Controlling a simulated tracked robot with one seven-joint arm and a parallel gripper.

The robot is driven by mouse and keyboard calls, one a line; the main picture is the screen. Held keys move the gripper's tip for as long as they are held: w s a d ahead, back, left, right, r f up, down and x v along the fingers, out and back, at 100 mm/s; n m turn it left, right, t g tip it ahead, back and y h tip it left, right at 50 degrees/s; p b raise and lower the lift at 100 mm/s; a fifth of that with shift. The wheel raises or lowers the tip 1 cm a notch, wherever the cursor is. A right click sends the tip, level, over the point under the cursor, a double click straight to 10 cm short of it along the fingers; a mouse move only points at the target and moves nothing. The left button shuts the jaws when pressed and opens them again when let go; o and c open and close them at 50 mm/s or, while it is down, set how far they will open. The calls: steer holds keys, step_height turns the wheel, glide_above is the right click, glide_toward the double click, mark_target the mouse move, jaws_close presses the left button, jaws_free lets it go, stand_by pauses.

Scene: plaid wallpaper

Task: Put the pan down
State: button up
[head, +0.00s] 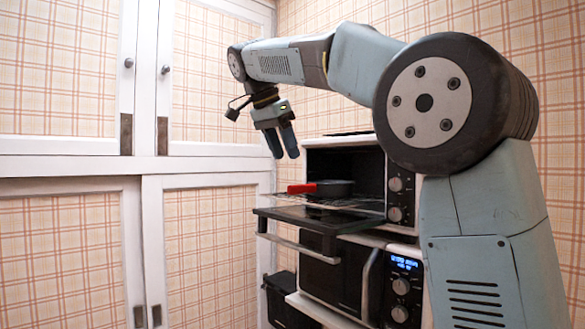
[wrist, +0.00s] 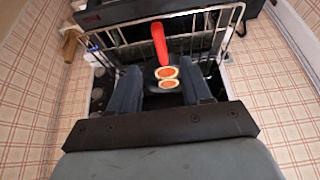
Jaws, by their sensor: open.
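The pan (head: 335,188) is dark and shallow with a red handle (head: 301,188). In the head view it rests on the wire rack of the open upper oven (head: 345,160), its handle pointing left, out past the opening. My gripper (head: 285,156) hangs fingers-down above and slightly left of the handle, apart from it. In the wrist view the red handle (wrist: 160,44) lies beyond the two spread fingers (wrist: 160,88). Two round orange-and-pale pieces (wrist: 167,78) show between the fingers, seemingly in the pan. Much of the pan is hidden there. Nothing is held.
The oven's dark glass door (head: 320,219) is folded down below the rack (head: 365,203). A second appliance (head: 345,275) with a lit blue display stands beneath. Plaid-panelled cupboards (head: 75,70) close off the left. A dark bin-like box (head: 283,300) sits low beside the appliances.

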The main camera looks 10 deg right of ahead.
steer(key=shift+v, duration=1.1)
stand_by(0.5)
